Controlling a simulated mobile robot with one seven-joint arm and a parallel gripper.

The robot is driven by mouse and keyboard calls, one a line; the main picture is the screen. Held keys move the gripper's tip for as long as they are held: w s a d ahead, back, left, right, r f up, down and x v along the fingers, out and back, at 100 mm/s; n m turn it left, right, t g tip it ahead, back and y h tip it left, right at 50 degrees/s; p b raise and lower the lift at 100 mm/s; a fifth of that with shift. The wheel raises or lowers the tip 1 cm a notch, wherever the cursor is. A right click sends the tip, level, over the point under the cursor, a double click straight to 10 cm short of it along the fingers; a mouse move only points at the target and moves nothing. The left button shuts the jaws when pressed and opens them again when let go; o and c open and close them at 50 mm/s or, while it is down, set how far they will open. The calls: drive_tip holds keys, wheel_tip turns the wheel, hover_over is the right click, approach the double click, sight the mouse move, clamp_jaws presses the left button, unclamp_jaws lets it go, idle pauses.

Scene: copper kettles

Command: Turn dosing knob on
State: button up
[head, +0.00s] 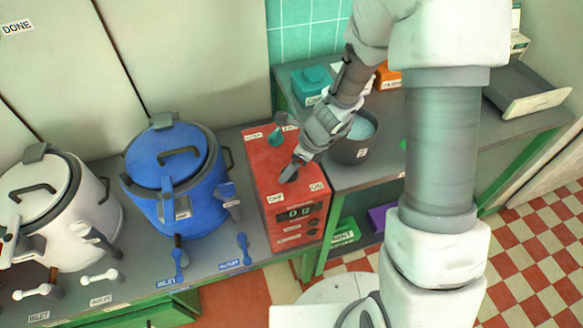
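A red dosing box (268,165) stands on the counter, with small white labels and a dark display on its front. A teal knob (275,138) shows at the back of its top, between two labels. My gripper (290,172) reaches down from the upper right over the middle of the box's top, in front of the teal knob and close to the surface. A label (276,198) and another label (317,186) lie near the front edge. The gripper's wrist hides part of the top. Whether the fingers touch or hold anything cannot be told.
A blue kettle (172,203) and a white kettle (75,235) stand left of the box, with blue and white levers in front. A dark grey pot (350,151) stands close right of my gripper. A teal container (311,82) is behind it.

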drive_tip(key=shift+a+f, duration=0.15)
drive_tip(key=shift+f, duration=0.2)
drive_tip(key=shift+c, duration=0.3)
drive_tip(key=c, duration=1.3)
drive_tip(key=shift+w, duration=0.1)
